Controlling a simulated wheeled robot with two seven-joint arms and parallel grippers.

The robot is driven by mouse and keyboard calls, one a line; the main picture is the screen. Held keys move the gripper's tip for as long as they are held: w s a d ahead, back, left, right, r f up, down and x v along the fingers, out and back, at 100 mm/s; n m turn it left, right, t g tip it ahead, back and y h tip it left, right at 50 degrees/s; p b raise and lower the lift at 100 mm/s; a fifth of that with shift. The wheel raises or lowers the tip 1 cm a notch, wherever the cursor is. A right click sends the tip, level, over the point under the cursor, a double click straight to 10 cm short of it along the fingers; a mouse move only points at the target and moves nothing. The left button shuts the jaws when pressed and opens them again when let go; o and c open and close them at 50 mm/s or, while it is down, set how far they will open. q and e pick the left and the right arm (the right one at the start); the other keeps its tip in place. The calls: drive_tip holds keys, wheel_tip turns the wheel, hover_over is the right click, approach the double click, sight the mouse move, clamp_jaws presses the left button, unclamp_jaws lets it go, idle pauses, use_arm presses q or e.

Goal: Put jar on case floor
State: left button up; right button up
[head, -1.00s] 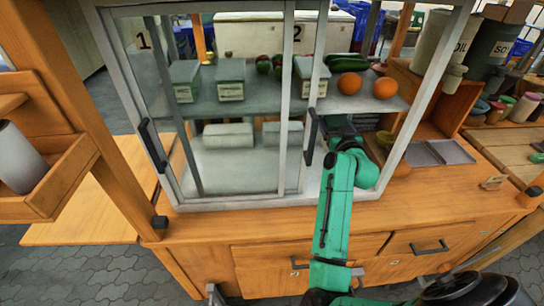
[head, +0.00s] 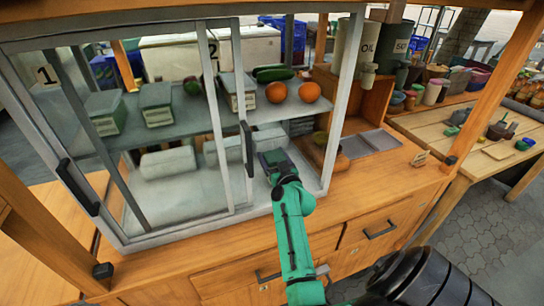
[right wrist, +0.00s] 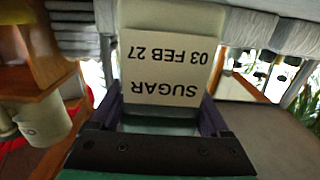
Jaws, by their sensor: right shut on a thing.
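A pale jar with a label reading SUGAR 03 FEB 27 (right wrist: 160,62) shows upside down in the right wrist view. It sits between the two fingers of my right gripper (right wrist: 160,115), which is shut on it. In the head view my right gripper (head: 270,157) reaches into the open right side of the glass-fronted case, low, below the shelf. The held jar cannot be made out clearly there. The case floor (head: 180,198) is pale and shows through the glass. My left gripper is not in view.
A door handle (head: 247,150) and frame post stand just left of my gripper.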

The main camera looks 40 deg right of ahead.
drive_tip(key=shift+f, duration=0.3)
drive_tip(key=o, duration=1.5)
drive_tip(key=shift+r+p, duration=0.4)
drive_tip(key=shift+r, duration=0.25)
drive_tip(key=shift+s+a, duration=0.1)
drive_tip(key=shift+s, duration=0.25)
drive_tip(key=p+v, duration=0.1)
drive_tip(key=v, duration=1)
drive_tip(key=shift+p, duration=0.35)
drive_tip(key=shift+s+a, duration=0.1)
